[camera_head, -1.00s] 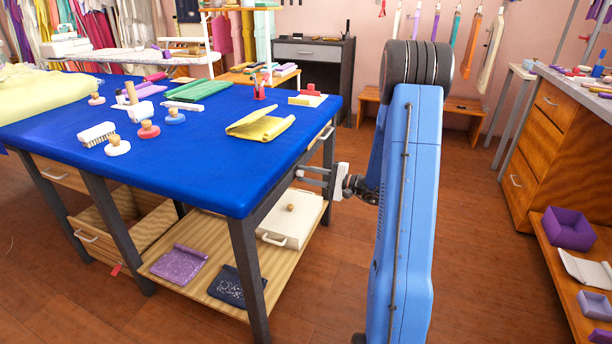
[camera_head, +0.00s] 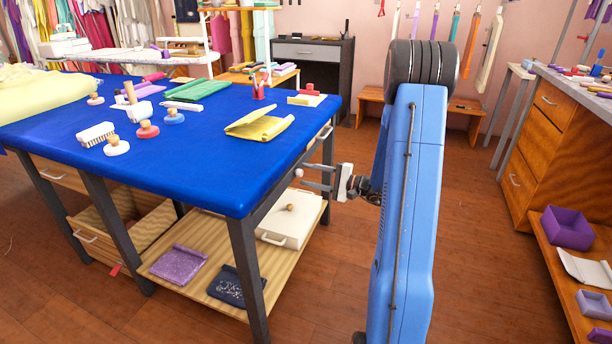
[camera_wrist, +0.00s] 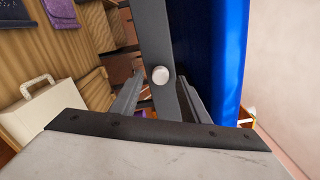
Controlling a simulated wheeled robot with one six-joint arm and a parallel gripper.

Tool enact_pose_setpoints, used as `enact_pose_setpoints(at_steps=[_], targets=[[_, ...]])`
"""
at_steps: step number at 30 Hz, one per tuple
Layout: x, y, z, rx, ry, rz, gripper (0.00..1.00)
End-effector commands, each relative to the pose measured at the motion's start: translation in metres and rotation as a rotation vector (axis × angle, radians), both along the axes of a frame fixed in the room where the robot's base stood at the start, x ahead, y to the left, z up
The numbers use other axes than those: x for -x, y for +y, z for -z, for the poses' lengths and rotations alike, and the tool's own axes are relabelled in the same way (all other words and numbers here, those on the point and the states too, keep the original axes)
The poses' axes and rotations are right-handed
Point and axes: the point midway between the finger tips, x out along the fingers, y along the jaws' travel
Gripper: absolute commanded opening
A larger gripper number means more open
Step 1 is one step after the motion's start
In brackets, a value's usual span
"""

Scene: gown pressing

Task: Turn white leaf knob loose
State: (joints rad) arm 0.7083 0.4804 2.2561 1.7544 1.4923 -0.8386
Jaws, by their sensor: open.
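The white leaf knob (camera_wrist: 160,75) is a small round knob on the dark frame bar at the edge of the blue-topped table (camera_head: 215,178). In the head view the knob (camera_head: 299,173) shows as a small white dot under the table top's right edge. My gripper (camera_head: 304,176) is open, reaching in from the right with its fingers pointing at the knob. In the wrist view my gripper (camera_wrist: 160,92) has one finger on each side of the knob's line, with the knob just ahead of the tips. No contact shows.
A white case (camera_head: 290,228) with a handle stands on the wooden shelf (camera_head: 190,285) under the table. A table leg (camera_head: 250,275) stands at the near corner.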

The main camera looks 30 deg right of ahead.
Motion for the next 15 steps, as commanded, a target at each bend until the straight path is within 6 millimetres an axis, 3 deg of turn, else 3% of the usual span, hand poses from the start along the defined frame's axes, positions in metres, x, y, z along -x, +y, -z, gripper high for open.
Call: enact_pose_setpoints(at_steps=[15], targets=[[0.073, -0.058, 0.000, -0.001, 0.001, 0.004, 0.41]])
